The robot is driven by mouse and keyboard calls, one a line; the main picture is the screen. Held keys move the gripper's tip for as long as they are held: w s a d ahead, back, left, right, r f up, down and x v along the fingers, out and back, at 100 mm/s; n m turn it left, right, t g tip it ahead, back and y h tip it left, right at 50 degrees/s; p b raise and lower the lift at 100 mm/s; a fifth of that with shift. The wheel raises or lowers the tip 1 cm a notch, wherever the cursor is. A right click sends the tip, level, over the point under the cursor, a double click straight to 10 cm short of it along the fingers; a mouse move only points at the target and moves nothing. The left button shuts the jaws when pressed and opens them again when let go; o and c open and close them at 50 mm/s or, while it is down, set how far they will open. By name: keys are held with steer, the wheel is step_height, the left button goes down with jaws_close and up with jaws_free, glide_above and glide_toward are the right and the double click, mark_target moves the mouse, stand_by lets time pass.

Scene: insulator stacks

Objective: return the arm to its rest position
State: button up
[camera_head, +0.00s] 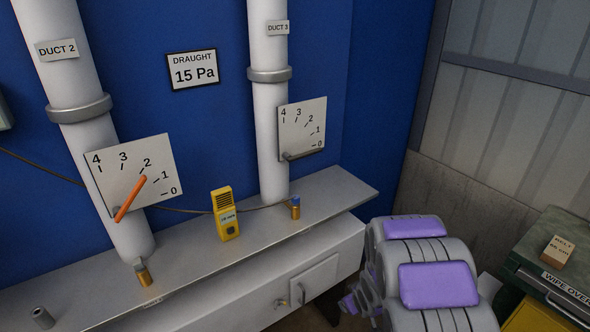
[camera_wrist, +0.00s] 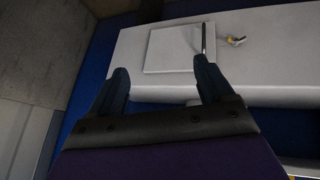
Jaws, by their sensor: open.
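My arm, grey with purple pads, stands at the lower right of the head view, beside the right end of the white cabinet (camera_head: 255,285). It hides part of the floor there. My gripper shows in the wrist view (camera_wrist: 161,65). Its two dark fingers are apart, with nothing between them. Beyond the fingers, the wrist view shows a pale cabinet face with a square panel (camera_wrist: 180,50). How far the fingers are from it I cannot tell.
The cabinet's top ledge holds a yellow meter (camera_head: 226,213). Two white ducts carry dial plates: Duct 2 (camera_head: 134,180) has an orange lever, Duct 3 (camera_head: 302,128) a grey one. At right, a dark-topped bench (camera_head: 555,245) bears a small block (camera_head: 557,251).

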steer(key=s+d+r+m+g+h, duration=0.2)
steer(key=s+r+m+g, duration=0.15)
steer(key=s+r, duration=1.05)
steer(key=s+a+r+g, duration=0.1)
steer(key=s+r, duration=0.3)
steer(key=s, duration=0.4)
steer(key=s+a+r+m+g+y, duration=0.1)
steer(key=s+a+r+g, duration=0.1)
steer(key=s, duration=0.6)
steer(key=s+a+r+m+g, duration=0.1)
steer(key=s+a+r+g, duration=0.1)
steer(key=s+r, duration=0.4)
steer(key=s+a, duration=0.1)
steer(key=s, duration=0.1)
steer(key=shift+s+y, duration=0.3)
steer(key=shift+s, duration=0.1)
